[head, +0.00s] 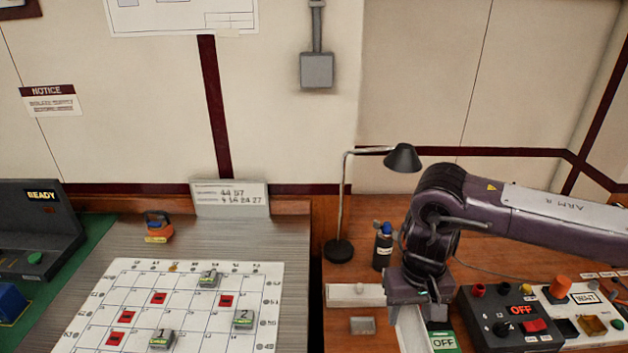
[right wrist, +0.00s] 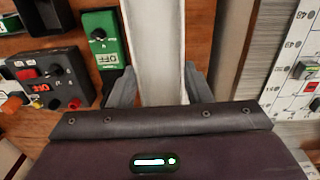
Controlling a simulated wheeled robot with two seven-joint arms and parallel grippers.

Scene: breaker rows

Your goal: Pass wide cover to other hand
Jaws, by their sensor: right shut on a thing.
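The wide cover (right wrist: 158,45) is a long white channel-shaped piece. In the right wrist view it runs from between my right gripper's fingers (right wrist: 160,88) to the top edge. The fingers press on its two sides. In the head view my right gripper (head: 412,300) points down over the right desk, and the cover (head: 411,332) stretches from it toward the bottom edge. Its near end is cut off there. I cannot tell whether it touches the desk. My left gripper is not in view.
A white strip (head: 345,296) and a small metal block (head: 362,325) lie left of the gripper. A green OFF box (head: 443,342) and a control box (head: 505,315) stand close on the right. A lamp (head: 340,250) and bottle (head: 383,248) stand behind. A gridded board (head: 100,308) lies left.

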